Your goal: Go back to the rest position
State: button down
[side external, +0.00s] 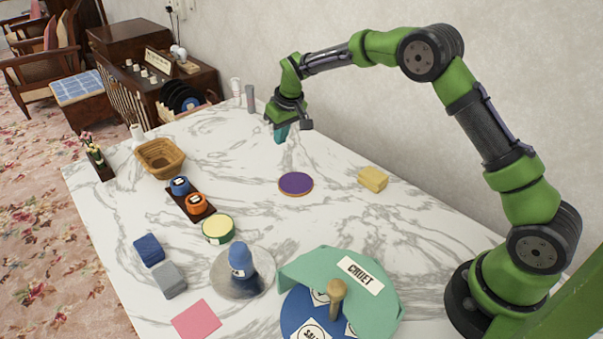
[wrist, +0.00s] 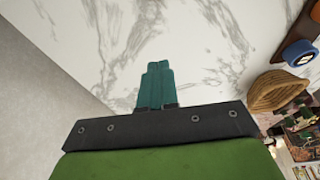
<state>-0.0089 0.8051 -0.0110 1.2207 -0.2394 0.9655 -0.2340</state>
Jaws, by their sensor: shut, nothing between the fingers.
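My gripper (side external: 281,134) is above the far right part of the white marble table (side external: 340,220), near the wall. Its teal fingers (wrist: 154,72) are together in the wrist view, with nothing between them. The arm reaches out from its base at the right, bent up and over the table. Below the gripper in the wrist view is bare marble.
A purple disc (side external: 296,184) and a yellow block (side external: 373,179) lie nearer the base. Grey and white bottles (side external: 250,97) stand behind the gripper.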

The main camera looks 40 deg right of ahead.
jog(key=s+a+r+m+t, duration=0.1)
jog(key=s+r, duration=0.4)
jog(key=s, duration=0.6)
jog(key=s+a+r+m+t+y, duration=0.1)
jog(key=s+r, duration=0.5)
jog(key=s, duration=0.6)
jog(key=s+a+r+m+t+y, duration=0.1)
jog(key=s+r, duration=0.4)
jog(key=s, duration=0.7)
jog(key=shift+s+r+m+t, duration=0.25)
jog(key=shift+r+m+t, duration=0.05)
jog(key=shift+r+t, duration=0.1)
